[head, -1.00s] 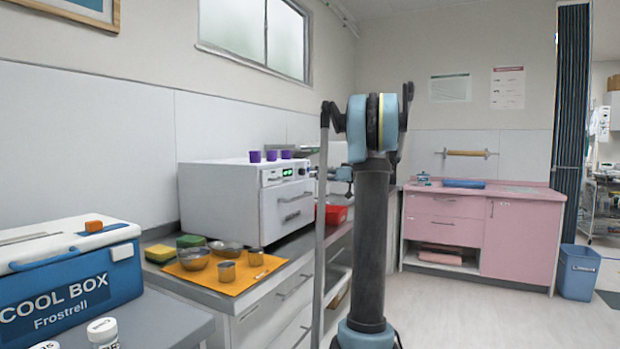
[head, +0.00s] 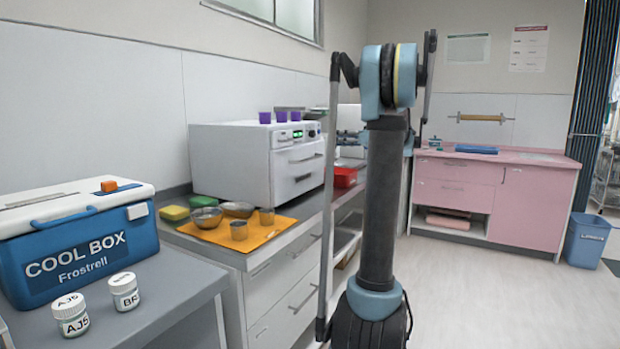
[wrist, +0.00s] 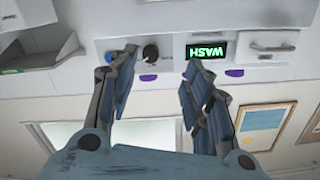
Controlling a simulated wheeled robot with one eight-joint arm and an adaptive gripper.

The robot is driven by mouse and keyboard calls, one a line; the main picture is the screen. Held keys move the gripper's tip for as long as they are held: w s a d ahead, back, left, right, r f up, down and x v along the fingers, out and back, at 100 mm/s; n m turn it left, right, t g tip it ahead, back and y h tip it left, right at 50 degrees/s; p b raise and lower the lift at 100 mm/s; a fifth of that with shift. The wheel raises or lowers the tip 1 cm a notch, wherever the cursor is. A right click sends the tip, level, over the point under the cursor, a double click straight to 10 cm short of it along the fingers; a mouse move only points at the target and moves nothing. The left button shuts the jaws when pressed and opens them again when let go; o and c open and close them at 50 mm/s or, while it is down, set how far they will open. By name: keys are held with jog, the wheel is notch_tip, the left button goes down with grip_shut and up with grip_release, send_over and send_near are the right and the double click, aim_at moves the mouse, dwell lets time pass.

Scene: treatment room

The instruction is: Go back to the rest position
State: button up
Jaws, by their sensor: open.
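My gripper (wrist: 160,65) is open and empty in the wrist view, with its two jointed fingers spread apart. Between and beyond the fingers is the front of the white machine, upside down, with a lit green WASH display (wrist: 207,50). In the head view my arm stands upright right of the middle, and the gripper (head: 348,138) shows only in small part beside the arm, near the right end of the white machine (head: 230,160). Nothing is held between the fingers.
Several purple cups (head: 265,117) stand on the machine. An orange mat (head: 205,238) with metal bowls lies on the counter. A blue cool box (head: 80,255) and two jars (head: 124,291) are near left. Pink cabinets (head: 490,200) and a blue bin (head: 588,240) stand behind clear floor.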

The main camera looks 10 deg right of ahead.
jog(key=s+a+f+m+g+h, duration=0.1)
jog(key=s+a+f+g+h, duration=0.1)
jog(key=s+a+f, duration=0.45)
jog(key=s+a+f+m+g+h, duration=0.1)
jog(key=s+a+f+g+h, duration=0.2)
jog(key=s, duration=0.6)
jog(key=s+a+f+m+g+h, duration=0.1)
jog(key=s+a+f, duration=0.45)
jog(key=s, duration=0.25)
jog(key=s+d+f+m+g+h, duration=0.1)
jog(key=s+d+f+m+h, duration=0.1)
jog(key=s+f, duration=0.9)
jog(key=s+d+f+m+h, duration=0.2)
jog(key=s+d+f+h, duration=0.3)
jog(key=s+f, duration=0.5)
jog(key=s+h, duration=0.1)
jog(key=s, duration=0.3)
jog(key=shift+d+f+g, duration=0.15)
jog(key=shift+f+g, duration=0.2)
jog(key=shift+g, duration=0.05)
jog(key=shift+w+f, duration=0.2)
jog(key=shift+w, duration=0.25)
